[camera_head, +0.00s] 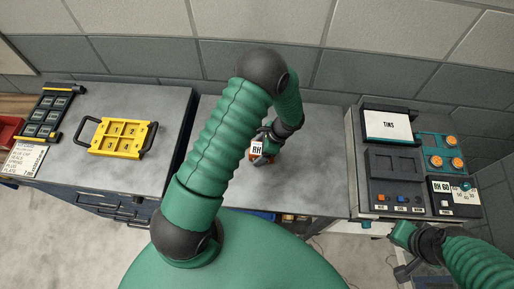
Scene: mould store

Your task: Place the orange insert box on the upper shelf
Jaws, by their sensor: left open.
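A small orange box (257,156) with a white label reading RH is on the grey bench in the middle; I take it to be the orange insert box. My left gripper (267,150) is open and right at the box, partly covering it. I cannot tell whether its fingers touch the box. My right gripper (398,238) is low at the right, in front of the dark console, well away from the box. Its jaws are too small to read. I cannot make out an upper shelf in this view.
A yellow tray (123,153) with black handles and a dark slotted rack (48,117) are on the left bench. A dark console (390,190) with a TINS panel and orange knobs stands at the right. The middle bench (320,180) is clear right of the box.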

